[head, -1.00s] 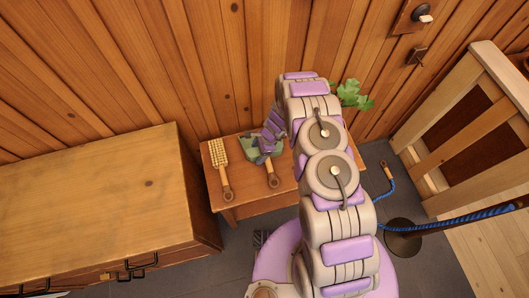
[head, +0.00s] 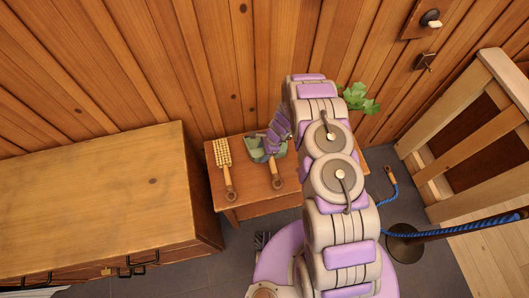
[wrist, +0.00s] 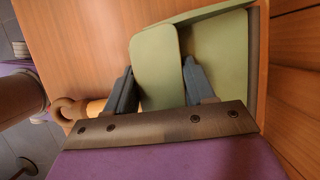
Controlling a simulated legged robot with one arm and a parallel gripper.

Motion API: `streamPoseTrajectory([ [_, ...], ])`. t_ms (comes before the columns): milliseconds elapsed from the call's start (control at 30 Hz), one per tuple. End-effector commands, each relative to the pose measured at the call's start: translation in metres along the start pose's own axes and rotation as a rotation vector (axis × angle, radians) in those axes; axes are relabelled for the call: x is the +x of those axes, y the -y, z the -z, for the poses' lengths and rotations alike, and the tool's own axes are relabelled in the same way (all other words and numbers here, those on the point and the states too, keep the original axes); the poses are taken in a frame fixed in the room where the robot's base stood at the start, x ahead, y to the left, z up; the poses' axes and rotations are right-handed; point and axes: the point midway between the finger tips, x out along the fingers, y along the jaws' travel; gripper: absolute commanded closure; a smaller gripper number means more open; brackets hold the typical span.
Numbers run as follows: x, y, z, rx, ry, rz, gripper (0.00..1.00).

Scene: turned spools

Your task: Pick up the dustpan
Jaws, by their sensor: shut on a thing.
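The dustpan (head: 253,148) has a green pan and a wooden handle with a ring end. It is on the small wooden table in the head view, its handle pointing to the near edge. In the wrist view its green pan (wrist: 222,50) fills the upper right, and the handle end shows at left. My gripper (wrist: 158,68) is shut on a rounded green part of the dustpan, with one dark finger on each side. In the head view my gripper (head: 272,146) is over the pan and partly hides it. I cannot tell whether the dustpan touches the table.
A wooden brush (head: 225,168) lies left of the dustpan on the small table (head: 250,203). A wooden dresser (head: 95,195) stands at left. A green plant (head: 358,98) is behind my arm. A blue rope (head: 455,226) on a post base (head: 403,242) is at right.

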Motion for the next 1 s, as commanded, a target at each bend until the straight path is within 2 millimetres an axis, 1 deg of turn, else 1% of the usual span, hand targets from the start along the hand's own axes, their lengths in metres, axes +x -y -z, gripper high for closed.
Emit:
streamPoseTrajectory([
  [167,-0.012,0.002,-0.005,-0.001,0.0,0.004,0.87],
  [333,-0.034,0.001,-0.014,-0.002,0.0,0.003,0.87],
  [700,-0.048,-0.069,0.009,0.006,0.002,0.0,0.87],
  [1000,-0.061,-0.118,0.026,0.006,0.004,0.001,0.87],
])
